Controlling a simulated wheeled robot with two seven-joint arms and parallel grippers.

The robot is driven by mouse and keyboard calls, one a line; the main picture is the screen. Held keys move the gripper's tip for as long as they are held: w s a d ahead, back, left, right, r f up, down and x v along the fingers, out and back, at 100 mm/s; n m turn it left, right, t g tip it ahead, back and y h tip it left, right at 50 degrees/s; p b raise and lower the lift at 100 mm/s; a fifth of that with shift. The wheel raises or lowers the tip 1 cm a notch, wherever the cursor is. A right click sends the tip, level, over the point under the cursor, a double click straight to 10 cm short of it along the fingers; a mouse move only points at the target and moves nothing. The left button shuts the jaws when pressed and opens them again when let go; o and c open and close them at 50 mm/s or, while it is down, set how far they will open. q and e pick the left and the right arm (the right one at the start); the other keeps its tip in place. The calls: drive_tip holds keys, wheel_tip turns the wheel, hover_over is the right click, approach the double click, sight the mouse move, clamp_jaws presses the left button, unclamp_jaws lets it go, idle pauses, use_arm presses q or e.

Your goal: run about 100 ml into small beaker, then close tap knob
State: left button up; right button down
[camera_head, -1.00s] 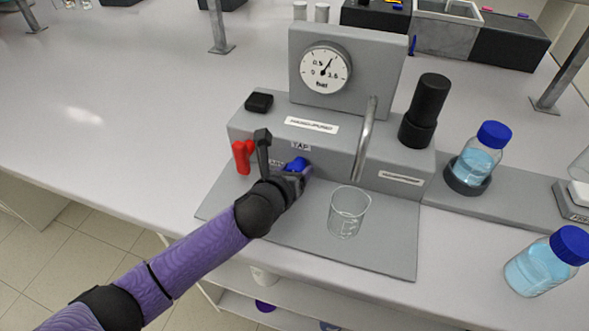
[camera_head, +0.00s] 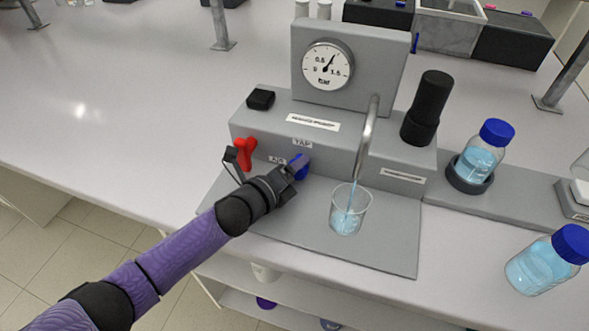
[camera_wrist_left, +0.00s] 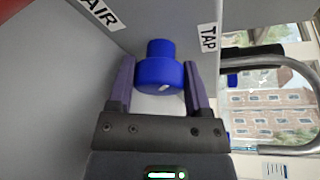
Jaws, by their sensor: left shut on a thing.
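The blue tap knob (camera_head: 300,165) is on the front of the grey rig, under the TAP label. My left gripper (camera_head: 291,170) is shut on it; in the left wrist view the two fingers (camera_wrist_left: 157,88) stand on either side of the blue knob (camera_wrist_left: 158,72). The small beaker (camera_head: 350,211) stands upright on the grey base plate under the curved metal spout (camera_head: 367,140). A stream runs from the spout into it, and light blue liquid lies in its lower part. The exact volume cannot be read. My right gripper is not in view.
A red handle (camera_head: 246,152) is left of the knob. A pressure gauge (camera_head: 327,66) stands above. A black cylinder (camera_head: 427,108) and a blue-capped bottle (camera_head: 480,155) in a holder are to the right. Another bottle (camera_head: 545,262) stands front right. The bench at left is clear.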

use_arm(q)
drive_tip(key=shift+f+n+t+h+b, duration=0.15)
drive_tip(key=shift+n+t+h+b, duration=0.2)
drive_tip(key=shift+n, duration=0.55)
drive_tip(key=o, duration=1.3)
drive_tip(key=shift+a, duration=0.1)
